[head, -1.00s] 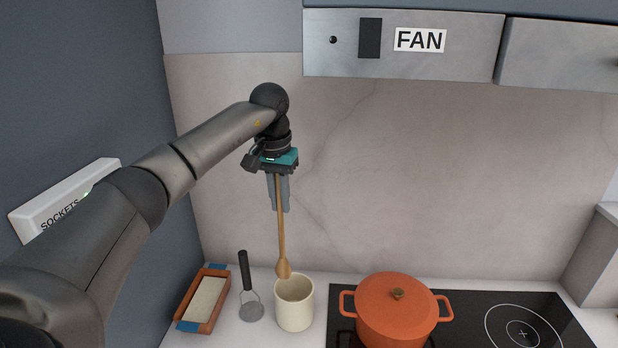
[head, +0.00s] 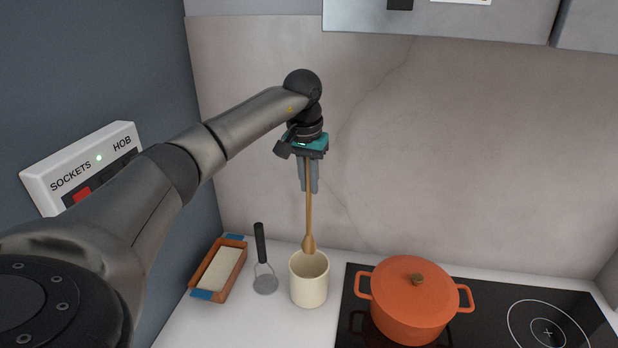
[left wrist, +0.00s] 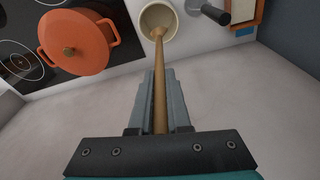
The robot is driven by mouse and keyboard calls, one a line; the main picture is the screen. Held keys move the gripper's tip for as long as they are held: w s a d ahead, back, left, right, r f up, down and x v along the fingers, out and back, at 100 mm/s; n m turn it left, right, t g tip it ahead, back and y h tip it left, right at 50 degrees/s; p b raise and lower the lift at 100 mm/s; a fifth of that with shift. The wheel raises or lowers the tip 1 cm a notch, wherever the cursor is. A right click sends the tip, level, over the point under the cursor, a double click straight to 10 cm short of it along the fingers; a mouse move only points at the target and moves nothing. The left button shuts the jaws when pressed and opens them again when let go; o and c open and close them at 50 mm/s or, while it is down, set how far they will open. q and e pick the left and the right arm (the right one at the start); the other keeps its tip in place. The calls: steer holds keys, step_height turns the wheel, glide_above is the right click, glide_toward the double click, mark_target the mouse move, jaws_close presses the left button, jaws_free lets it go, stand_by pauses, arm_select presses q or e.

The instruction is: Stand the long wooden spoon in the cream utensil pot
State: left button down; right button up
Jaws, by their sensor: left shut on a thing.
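My left gripper (head: 309,183) is shut on the long wooden spoon (head: 308,215) and holds it nearly upright, bowl end down. The cream utensil pot (head: 309,284) stands upright on the counter below. The spoon's bowl end shows at the pot's back rim in the head view; whether it is inside the mouth I cannot tell. In the left wrist view the spoon (left wrist: 159,85) runs from between the fingers (left wrist: 159,100) toward the mouth of the pot (left wrist: 150,17), which looks empty. My right gripper is not in view.
A masher with a black handle (head: 260,243) lies left of the pot, beside a brown tray with a pale block (head: 220,268). An orange lidded casserole (head: 413,300) stands on the black hob (head: 483,318) to the right. A wall switch panel (head: 80,170) is at the left.

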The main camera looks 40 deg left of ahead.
arm_select(q)
steer(key=shift+f+b, duration=2.9)
steer(key=shift+f, duration=2.2)
steer(key=c, duration=0.8)
jaws_free()
steer(key=shift+r, duration=0.1)
step_height(320, 180, up, 15)
steer(key=s, duration=0.2)
steer(key=shift+d+b, duration=0.35)
